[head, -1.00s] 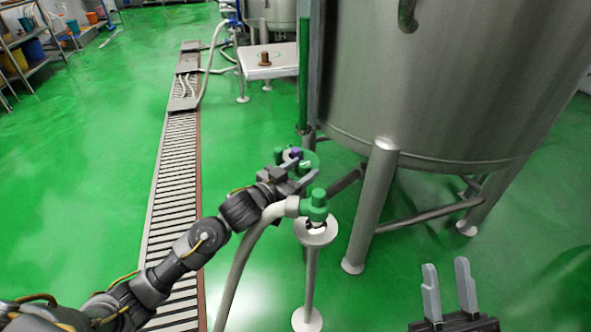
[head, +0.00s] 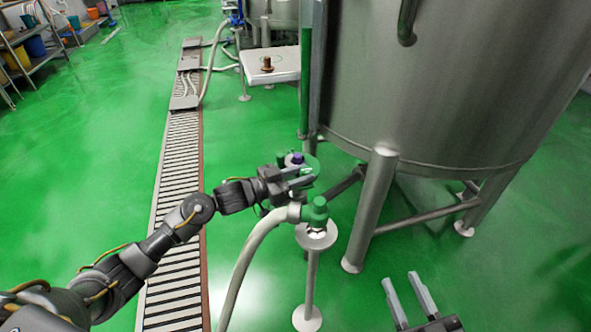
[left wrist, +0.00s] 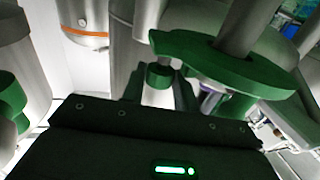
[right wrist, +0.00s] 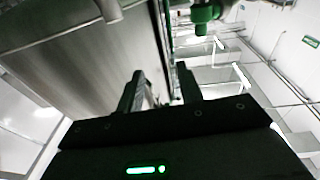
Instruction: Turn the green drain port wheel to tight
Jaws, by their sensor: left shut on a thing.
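The green drain port wheel (head: 312,163) is by the foot of the big steel tank, partly hidden behind my left gripper. It shows larger as a flat green ring in the left wrist view (left wrist: 225,62). My left gripper (head: 303,178) is at the wheel's near side, shut on its green handle knob (left wrist: 160,75), which shows between the fingers in the left wrist view. A small purple part (head: 296,158) shows at the wheel. Any tightness marking is too small to read. My right gripper (head: 408,298) is open and empty at the lower right, well apart from the wheel.
A green hose fitting (head: 315,211) with a pale hose (head: 247,250) stands on a round-topped stand (head: 311,275) just in front of the wheel. The steel tank (head: 440,85) and its leg (head: 372,210) are to the right.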

